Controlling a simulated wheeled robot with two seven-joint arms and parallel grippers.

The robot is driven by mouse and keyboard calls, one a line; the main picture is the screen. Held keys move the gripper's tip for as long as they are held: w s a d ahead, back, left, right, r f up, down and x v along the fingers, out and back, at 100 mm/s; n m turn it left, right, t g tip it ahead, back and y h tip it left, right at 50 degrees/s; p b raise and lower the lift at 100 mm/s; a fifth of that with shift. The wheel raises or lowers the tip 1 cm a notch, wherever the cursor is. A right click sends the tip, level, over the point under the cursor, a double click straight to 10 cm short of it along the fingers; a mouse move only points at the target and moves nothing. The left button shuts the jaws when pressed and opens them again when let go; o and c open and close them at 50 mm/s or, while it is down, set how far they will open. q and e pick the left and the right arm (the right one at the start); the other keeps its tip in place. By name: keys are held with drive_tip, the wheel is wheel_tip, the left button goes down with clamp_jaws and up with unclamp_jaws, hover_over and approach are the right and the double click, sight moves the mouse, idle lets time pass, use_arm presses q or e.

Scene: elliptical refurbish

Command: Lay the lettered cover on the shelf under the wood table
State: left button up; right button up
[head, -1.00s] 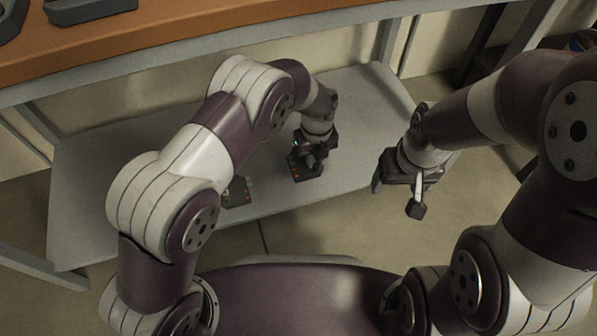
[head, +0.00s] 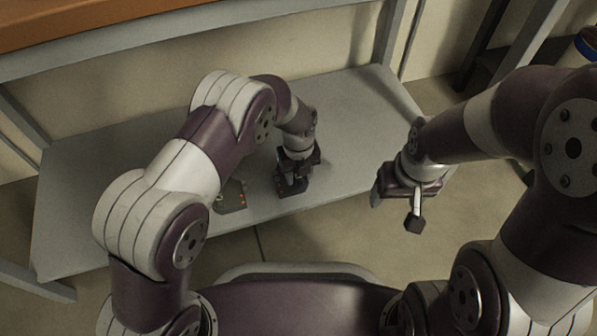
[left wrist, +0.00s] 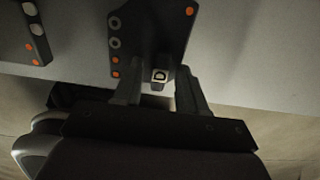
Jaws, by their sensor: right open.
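The lettered cover (left wrist: 155,35) is a dark plate with orange dots, grey rings and a pale tile marked D. In the left wrist view it lies between the fingers of my left gripper (left wrist: 158,90), which looks shut on its narrow end. In the head view my left gripper (head: 293,172) holds the cover (head: 291,188) low over the front part of the grey shelf (head: 345,130); I cannot tell whether it touches. The wood table (head: 90,20) is above, at upper left. My right gripper (head: 396,203) is open and empty, off the shelf's front right edge.
A second dark plate with orange dots (head: 230,198) lies on the shelf left of the held cover; it also shows in the left wrist view (left wrist: 30,30). The shelf's right part is clear. Table legs (head: 391,35) stand at the shelf's ends.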

use_arm(q)
wheel_tip(320, 180, up, 8)
drive_tip(key=p, duration=0.5)
drive_tip(key=shift+p, duration=0.3)
